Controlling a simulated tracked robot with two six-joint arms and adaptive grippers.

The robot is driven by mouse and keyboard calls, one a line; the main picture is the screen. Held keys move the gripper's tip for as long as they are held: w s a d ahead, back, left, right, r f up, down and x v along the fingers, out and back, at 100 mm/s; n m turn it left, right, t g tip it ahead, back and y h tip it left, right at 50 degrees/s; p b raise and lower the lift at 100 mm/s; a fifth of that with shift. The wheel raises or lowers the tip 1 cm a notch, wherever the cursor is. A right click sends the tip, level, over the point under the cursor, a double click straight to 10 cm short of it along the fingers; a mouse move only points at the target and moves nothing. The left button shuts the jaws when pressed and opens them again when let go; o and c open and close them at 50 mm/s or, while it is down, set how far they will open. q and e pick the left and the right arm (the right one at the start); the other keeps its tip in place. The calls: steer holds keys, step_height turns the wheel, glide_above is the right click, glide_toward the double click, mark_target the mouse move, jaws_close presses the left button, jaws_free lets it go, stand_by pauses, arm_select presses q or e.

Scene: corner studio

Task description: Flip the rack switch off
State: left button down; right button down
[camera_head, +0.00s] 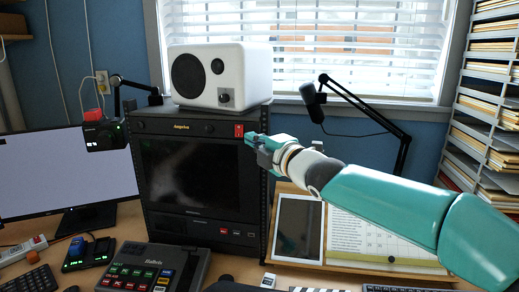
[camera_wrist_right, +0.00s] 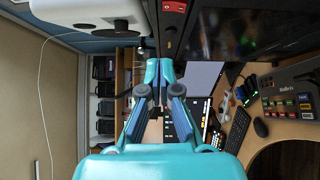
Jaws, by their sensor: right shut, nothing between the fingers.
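The rack (camera_head: 260,190) stands on the desk with a dark screen in its front. A small red rack switch (camera_head: 239,130) sits at the right end of its top panel. The switch also shows at the top edge of the right wrist view (camera_wrist_right: 174,6); I cannot tell which way it is set. My right gripper (camera_head: 250,138) comes in from the right, just below and right of the switch, and I cannot tell if it touches the rack. In the right wrist view its teal fingertips (camera_wrist_right: 160,68) are together with nothing between them. My left gripper is not in view.
A white speaker (camera_head: 222,76) stands on the rack. A black microphone arm (camera_head: 365,110) is behind my right arm. A tablet (camera_head: 298,228) leans right of the rack. A button panel (camera_head: 150,270) lies in front, a monitor (camera_head: 65,172) at left, and paper shelves (camera_head: 485,110) at right.

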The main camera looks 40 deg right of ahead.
steer(key=shift+s, duration=1.05)
